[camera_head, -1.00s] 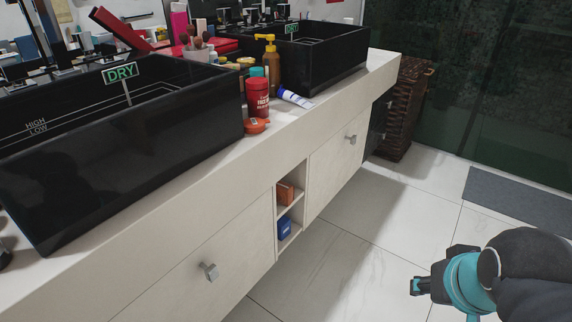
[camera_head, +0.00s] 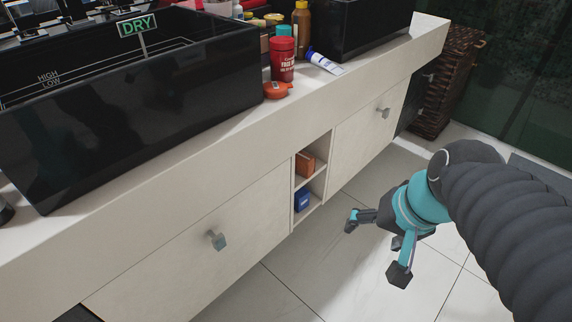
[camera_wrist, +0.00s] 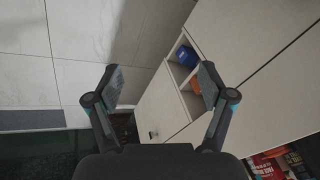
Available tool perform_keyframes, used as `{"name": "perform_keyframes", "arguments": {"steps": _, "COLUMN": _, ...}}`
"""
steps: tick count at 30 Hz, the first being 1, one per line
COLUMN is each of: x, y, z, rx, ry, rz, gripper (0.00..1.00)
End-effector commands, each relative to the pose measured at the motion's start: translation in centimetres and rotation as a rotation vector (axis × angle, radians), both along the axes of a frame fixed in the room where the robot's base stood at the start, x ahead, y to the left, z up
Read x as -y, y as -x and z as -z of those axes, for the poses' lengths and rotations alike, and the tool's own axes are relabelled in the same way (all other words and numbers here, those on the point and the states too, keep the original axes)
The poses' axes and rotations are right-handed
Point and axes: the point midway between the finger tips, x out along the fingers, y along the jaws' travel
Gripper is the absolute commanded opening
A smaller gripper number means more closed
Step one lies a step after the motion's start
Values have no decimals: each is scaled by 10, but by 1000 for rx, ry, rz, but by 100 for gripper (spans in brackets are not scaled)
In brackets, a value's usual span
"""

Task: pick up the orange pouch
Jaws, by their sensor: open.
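The orange pouch (camera_head: 305,164), a small orange-brown block-like item, sits in the upper compartment of the open cubby (camera_head: 326,146) in the vanity front. It also shows in the wrist view (camera_wrist: 196,85), partly hidden behind a finger. A blue item (camera_head: 301,200) is in the compartment below; it also shows in the wrist view (camera_wrist: 187,57). My gripper (camera_head: 376,247) is open and empty, to the right of the cubby and lower in the head view, apart from it. In the wrist view my gripper (camera_wrist: 160,85) has its fingers spread wide.
A small orange object (camera_head: 277,90), a red bottle (camera_head: 283,58) and a white-blue tube (camera_head: 324,63) stand or lie on the counter (camera_head: 235,128) between black sinks. Drawer knobs (camera_head: 216,240) stick out. A wicker basket (camera_head: 446,85) is beyond. The floor (camera_head: 315,262) is clear.

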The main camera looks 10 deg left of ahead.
Motion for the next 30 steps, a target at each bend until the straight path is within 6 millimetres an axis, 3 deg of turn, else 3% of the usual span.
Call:
{"name": "perform_keyframes", "arguments": {"steps": 1, "x": -11, "y": -7, "z": 16, "rx": -70, "ry": -79, "rz": 44, "gripper": 81}}
{"name": "perform_keyframes", "arguments": {"steps": 3, "x": -27, "y": -15, "z": 27, "rx": -156, "ry": -193, "rz": 107, "gripper": 81}}
{"name": "perform_keyframes", "arguments": {"steps": 8, "x": -63, "y": -42, "z": 46, "rx": -346, "ry": -451, "rz": 260, "gripper": 81}}
{"name": "perform_keyframes", "arguments": {"steps": 15, "x": -97, "y": -102, "z": 69, "rx": -607, "ry": -835, "rz": 510, "gripper": 81}}
{"name": "perform_keyframes", "arguments": {"steps": 22, "x": -100, "y": -180, "z": 96, "rx": -811, "ry": -1209, "rz": 769, "gripper": 81}}
{"name": "perform_keyframes", "arguments": {"steps": 30, "x": -68, "y": -262, "z": 139, "rx": -938, "ry": -1581, "rz": 1028, "gripper": 81}}
